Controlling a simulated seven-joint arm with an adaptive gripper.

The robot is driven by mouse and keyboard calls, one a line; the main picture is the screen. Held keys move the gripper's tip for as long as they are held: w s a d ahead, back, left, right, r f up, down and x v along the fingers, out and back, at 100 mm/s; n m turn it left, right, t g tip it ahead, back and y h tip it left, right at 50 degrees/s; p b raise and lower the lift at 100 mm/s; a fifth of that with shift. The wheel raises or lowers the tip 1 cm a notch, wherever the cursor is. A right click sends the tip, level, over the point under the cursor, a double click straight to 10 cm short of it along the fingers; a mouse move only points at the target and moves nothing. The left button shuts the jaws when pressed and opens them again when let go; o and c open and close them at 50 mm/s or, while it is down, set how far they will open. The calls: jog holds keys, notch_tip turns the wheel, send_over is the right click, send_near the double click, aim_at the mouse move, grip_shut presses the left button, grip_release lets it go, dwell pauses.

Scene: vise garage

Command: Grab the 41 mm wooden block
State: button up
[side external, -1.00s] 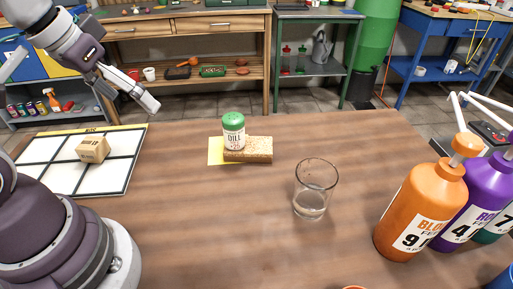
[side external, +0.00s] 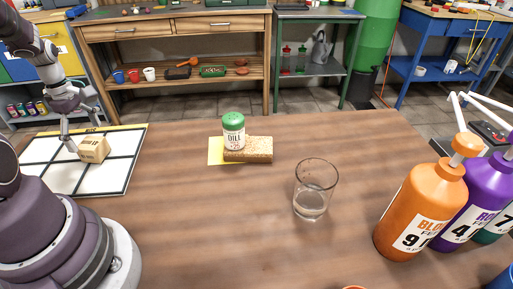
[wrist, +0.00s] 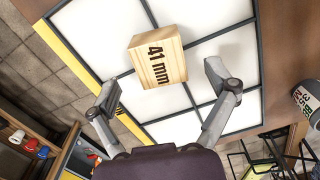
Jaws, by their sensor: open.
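My gripper (side external: 84,136) is beside and above the block in the side view. In the wrist view my gripper (wrist: 162,88) is open, its two fingers spread and nothing between them. Whether a finger touches the block cannot be told.
Orange (side external: 420,212) and purple (side external: 480,195) pump bottles stand at the right. The table's front middle is clear.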

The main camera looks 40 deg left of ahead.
aim_at(90, 142)
notch_tip(90, 142, down, 4)
jog(key=shift+r, duration=0.15)
jog(key=c, duration=1.2)
jog(key=shift+r, duration=0.15)
jog(key=shift+c, duration=0.2)
